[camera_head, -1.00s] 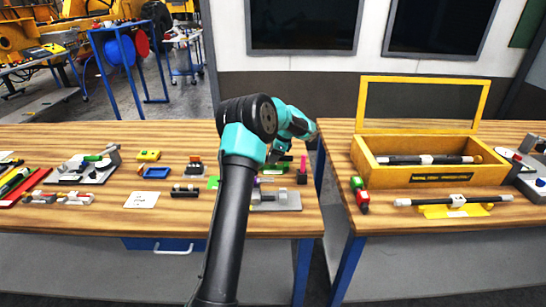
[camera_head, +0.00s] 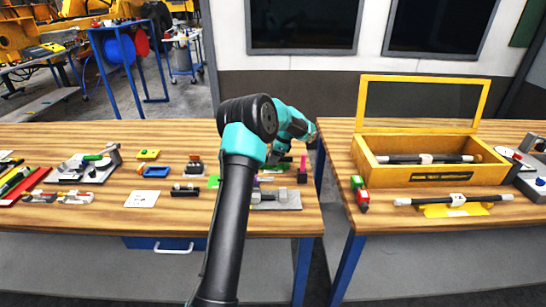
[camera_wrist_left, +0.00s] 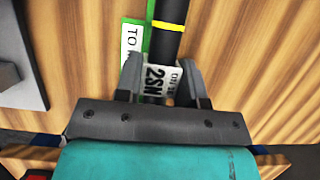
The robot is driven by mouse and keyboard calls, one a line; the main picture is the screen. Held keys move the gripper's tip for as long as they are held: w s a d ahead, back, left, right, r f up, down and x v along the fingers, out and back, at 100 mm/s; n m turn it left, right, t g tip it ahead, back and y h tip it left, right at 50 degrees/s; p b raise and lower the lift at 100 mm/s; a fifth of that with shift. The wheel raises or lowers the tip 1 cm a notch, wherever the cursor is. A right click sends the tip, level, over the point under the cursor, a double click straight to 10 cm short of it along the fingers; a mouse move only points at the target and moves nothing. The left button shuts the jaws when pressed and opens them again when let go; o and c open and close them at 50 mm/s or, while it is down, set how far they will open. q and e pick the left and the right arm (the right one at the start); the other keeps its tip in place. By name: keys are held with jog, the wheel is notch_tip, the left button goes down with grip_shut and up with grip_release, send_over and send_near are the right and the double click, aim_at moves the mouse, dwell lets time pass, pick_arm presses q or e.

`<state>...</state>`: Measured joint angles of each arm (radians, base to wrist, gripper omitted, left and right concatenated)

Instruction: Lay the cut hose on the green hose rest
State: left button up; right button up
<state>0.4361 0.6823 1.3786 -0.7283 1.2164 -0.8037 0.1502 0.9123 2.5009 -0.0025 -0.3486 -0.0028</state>
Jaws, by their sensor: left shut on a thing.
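In the left wrist view, my left gripper (camera_wrist_left: 163,86) is shut on the cut hose (camera_wrist_left: 166,46). The hose is black with a yellow band and a white label reading 2SN. A green strip (camera_wrist_left: 150,22) with a white tag reading TO lies beside it; I cannot tell whether they touch. In the head view, the left gripper (camera_head: 282,151) is over the right part of the left bench, and the hose is hard to make out. Green pieces (camera_head: 213,182) show beside my arm, which partly covers that area. I cannot tell which green piece is the hose rest. My right gripper is not in view.
A grey fixture (camera_head: 288,200) and a magenta post (camera_head: 302,176) stand close to the gripper. A black block (camera_head: 185,191), white card (camera_head: 142,199) and blue tray (camera_head: 157,172) lie left of my arm. A gap separates the right bench, which holds a yellow-framed box (camera_head: 381,177).

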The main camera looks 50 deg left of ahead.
pick_arm(q)
jog(key=shift+f, duration=0.3)
jog(key=o, duration=1)
jog(key=shift+c, duration=0.2)
jog(key=shift+r, duration=3.55)
